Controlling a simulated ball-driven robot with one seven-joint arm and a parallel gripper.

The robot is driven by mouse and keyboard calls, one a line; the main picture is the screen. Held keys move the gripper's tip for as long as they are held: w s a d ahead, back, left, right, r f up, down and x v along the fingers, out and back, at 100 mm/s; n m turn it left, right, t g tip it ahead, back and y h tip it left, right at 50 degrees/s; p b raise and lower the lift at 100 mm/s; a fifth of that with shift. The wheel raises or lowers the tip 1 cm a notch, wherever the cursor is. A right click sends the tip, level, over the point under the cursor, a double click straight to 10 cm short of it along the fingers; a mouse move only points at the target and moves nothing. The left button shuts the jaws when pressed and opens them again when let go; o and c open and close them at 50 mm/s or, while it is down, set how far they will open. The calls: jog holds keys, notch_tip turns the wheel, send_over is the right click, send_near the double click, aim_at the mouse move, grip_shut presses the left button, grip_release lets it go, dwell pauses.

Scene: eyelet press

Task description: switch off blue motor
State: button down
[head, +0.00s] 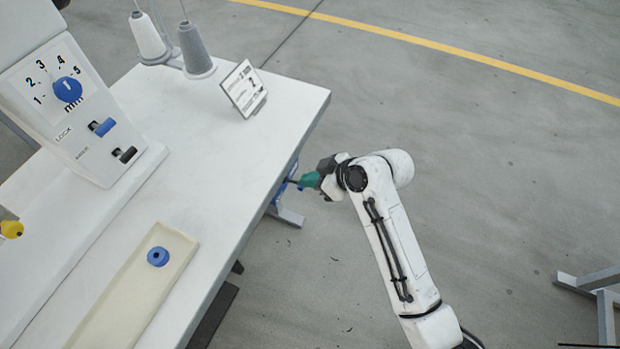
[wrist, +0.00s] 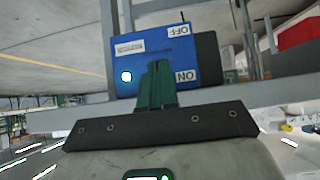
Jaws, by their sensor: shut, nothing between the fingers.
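The blue motor box (wrist: 190,55) fills the upper middle of the wrist view. It has an OFF label (wrist: 178,31) near its top edge, an ON label (wrist: 186,76) lower down, and a small lit pale lamp (wrist: 126,76) at its left. In the head view only a bit of blue (head: 282,187) shows under the table edge. My gripper (wrist: 158,64) is shut and empty, its green fingers in front of the box face. I cannot tell whether they touch it. They cover part of the face, and I see no switch lever clearly. In the head view my gripper (head: 293,182) points left under the tabletop.
The white table (head: 230,150) carries a machine with a blue dial (head: 67,89), thread cones (head: 195,50), a small sign (head: 243,88) and a cream tray (head: 115,300) holding a blue disc (head: 158,256). A grey frame bar (wrist: 70,117) crosses below the box. Floor at right is mostly clear.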

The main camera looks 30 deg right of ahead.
jog(key=shift+s+d+f+t+b, duration=0.1)
jog(key=shift+s+f+t+b, duration=0.1)
jog(key=shift+f+t+b, duration=0.3)
jog(key=f+t+y+b, duration=0.1)
jog(key=b, duration=0.2)
jog(key=f+t+y+b, duration=0.1)
jog(key=b, duration=0.2)
jog(key=f+t+y+b, duration=0.1)
jog(key=b, duration=0.3)
jog(key=shift+s+d+f, duration=0.25)
jog(key=shift+s, duration=0.1)
jog(key=shift+f+b, duration=0.2)
jog(key=shift+b, duration=0.2)
